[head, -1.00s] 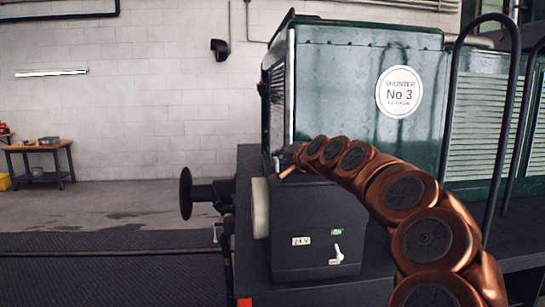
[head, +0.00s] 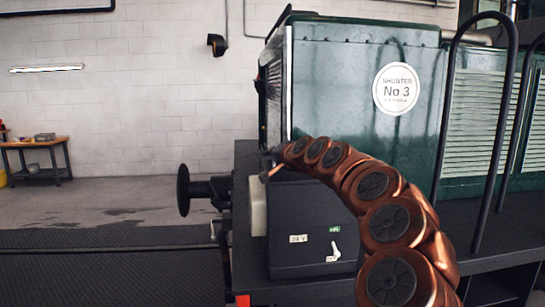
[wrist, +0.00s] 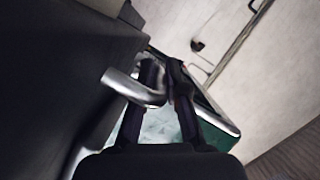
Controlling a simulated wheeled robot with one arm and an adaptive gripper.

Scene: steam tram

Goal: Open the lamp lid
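The lamp (head: 312,222) is a dark box with a pale round lens on its left side, standing on the dark deck in front of the green locomotive body. Its lid on top looks shut, but my arm partly covers it. My gripper (head: 268,160) is small and dark at the top left edge of the lamp. In the wrist view, the two fingers of my gripper (wrist: 166,85) stand apart, with a gap between them.
The green locomotive body (head: 345,80) rises directly behind the lamp. A black handrail (head: 490,140) stands at the right. A buffer (head: 184,190) juts out at the left. A wooden table (head: 38,146) is far left, with open floor before it.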

